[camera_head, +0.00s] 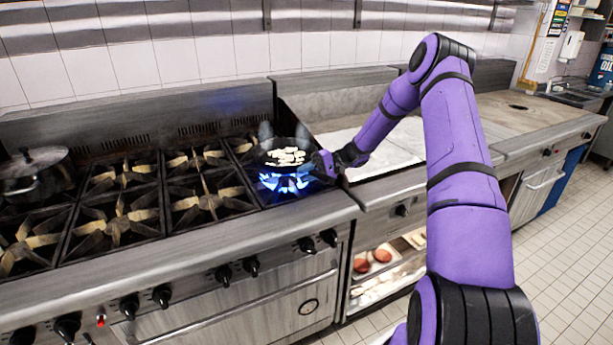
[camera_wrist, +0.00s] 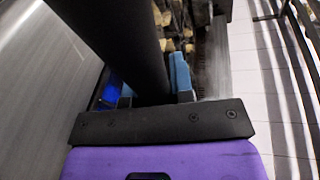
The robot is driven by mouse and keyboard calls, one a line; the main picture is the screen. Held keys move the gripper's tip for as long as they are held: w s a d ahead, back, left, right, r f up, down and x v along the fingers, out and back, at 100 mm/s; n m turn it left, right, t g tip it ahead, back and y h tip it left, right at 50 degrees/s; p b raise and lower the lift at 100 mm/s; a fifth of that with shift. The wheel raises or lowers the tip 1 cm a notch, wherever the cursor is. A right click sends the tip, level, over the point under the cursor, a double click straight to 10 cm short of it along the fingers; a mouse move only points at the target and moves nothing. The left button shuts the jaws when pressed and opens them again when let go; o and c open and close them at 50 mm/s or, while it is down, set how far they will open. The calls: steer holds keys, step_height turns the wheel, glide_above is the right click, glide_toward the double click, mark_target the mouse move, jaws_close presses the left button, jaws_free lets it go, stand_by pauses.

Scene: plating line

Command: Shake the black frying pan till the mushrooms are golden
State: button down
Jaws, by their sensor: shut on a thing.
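The black frying pan (camera_head: 270,159) is over a lit blue flame (camera_head: 284,182) at the right end of the stove in the head view. Pale mushroom pieces (camera_head: 286,156) lie in the pan; they look whitish. My gripper (camera_head: 325,164) is at the pan's right side, shut on its handle. In the wrist view the thick dark handle (camera_wrist: 122,45) runs between my blue fingertips (camera_wrist: 153,85). The pan's bowl and the mushrooms cannot be made out clearly in the wrist view. Whether the pan touches the grate is not clear.
A lidded metal pot (camera_head: 36,172) stands on the left burners. Several empty burners (camera_head: 122,222) lie between it and the pan. A flat griddle (camera_head: 385,150) adjoins on the right. A steel backsplash (camera_head: 140,115) rises behind, and control knobs (camera_head: 160,296) line the front.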

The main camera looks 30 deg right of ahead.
stand_by(0.4)
steer(key=shift+f, duration=2.3)
stand_by(4.5)
